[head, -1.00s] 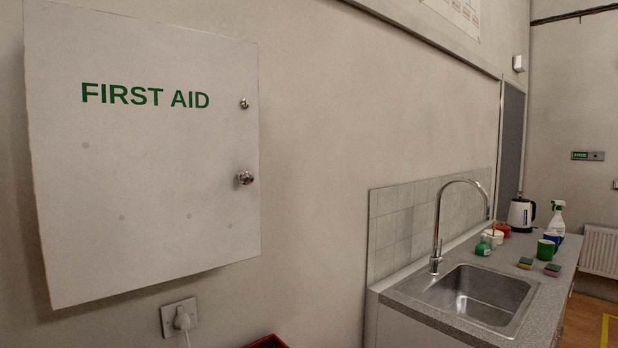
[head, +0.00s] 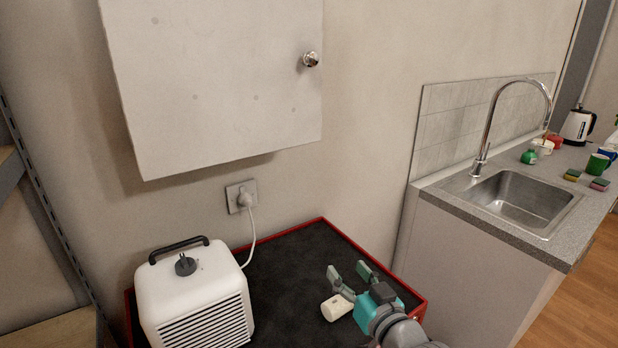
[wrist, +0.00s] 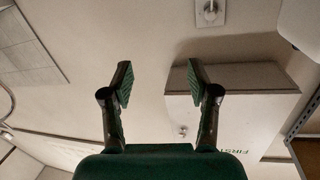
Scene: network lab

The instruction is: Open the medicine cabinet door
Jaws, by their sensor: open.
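The white medicine cabinet (head: 215,85) hangs on the wall at the upper left in the head view, its top cut off by the frame. Its door looks shut. A round metal knob (head: 311,59) sits near the door's right edge. In the wrist view the cabinet (wrist: 235,108) appears upside down with green lettering, and a small knob (wrist: 183,131) shows on it. My gripper (head: 348,270) is below and to the right of the cabinet, over the dark cart top. Its fingers are apart with nothing between them, also in the wrist view (wrist: 157,82). It is clear of the knob.
A red-edged cart with a dark top (head: 290,265) stands below the cabinet. It bears a white box-shaped appliance (head: 195,295), plugged into a wall socket (head: 241,197), and a small white cylinder (head: 337,307) near my gripper. A counter with a sink (head: 520,197) stands to the right.

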